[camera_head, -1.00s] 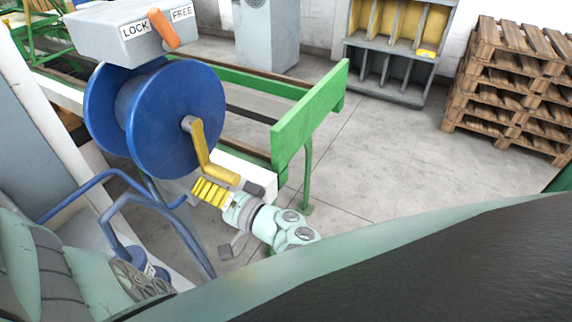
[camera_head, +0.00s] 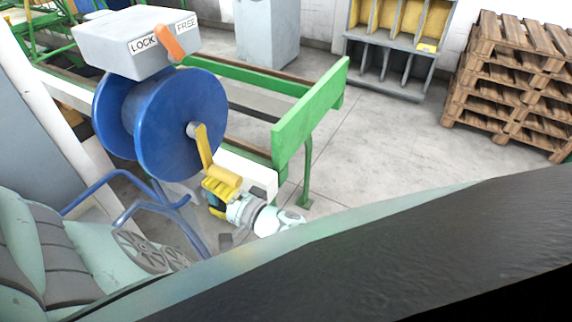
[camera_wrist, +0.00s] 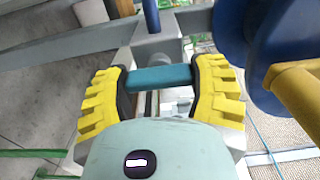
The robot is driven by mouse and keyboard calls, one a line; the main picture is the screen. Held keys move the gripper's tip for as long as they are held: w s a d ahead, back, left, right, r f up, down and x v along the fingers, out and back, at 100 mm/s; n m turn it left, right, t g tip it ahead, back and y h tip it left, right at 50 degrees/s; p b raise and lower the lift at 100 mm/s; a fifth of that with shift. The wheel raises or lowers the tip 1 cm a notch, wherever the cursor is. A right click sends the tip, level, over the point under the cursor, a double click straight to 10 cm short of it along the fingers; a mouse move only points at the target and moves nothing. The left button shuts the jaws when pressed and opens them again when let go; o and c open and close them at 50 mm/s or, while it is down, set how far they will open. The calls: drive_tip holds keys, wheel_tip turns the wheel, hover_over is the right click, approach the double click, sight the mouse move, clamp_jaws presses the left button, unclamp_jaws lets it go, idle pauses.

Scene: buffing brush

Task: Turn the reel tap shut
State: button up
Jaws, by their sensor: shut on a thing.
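A teal bar-like handle, which looks like the reel tap (camera_wrist: 160,78), lies crosswise between my yellow ridged fingers in the wrist view. My gripper (camera_wrist: 161,82) is shut on it, with one finger at each end. A pale pipe or fitting shows behind the bar, partly hidden. In the head view my gripper (camera_head: 215,199) is just below the reel's yellow crank grip; the tap is mostly hidden there by the fingers. The blue reel (camera_head: 180,125) stands upright above and to the left of my gripper.
The yellow crank (camera_head: 204,150) hangs close above my fingers. A grey box (camera_head: 135,48) marked LOCK and FREE, with an orange lever (camera_head: 168,40), sits above the reel. A green rail (camera_head: 300,115) stands to the right. Pallets (camera_head: 515,85) stand far right; the floor between is clear.

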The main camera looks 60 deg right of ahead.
drive_tip(key=o, duration=1.2)
drive_tip(key=s, duration=0.7)
drive_tip(key=shift+s+d, duration=0.3)
drive_tip(key=shift+s, duration=0.05)
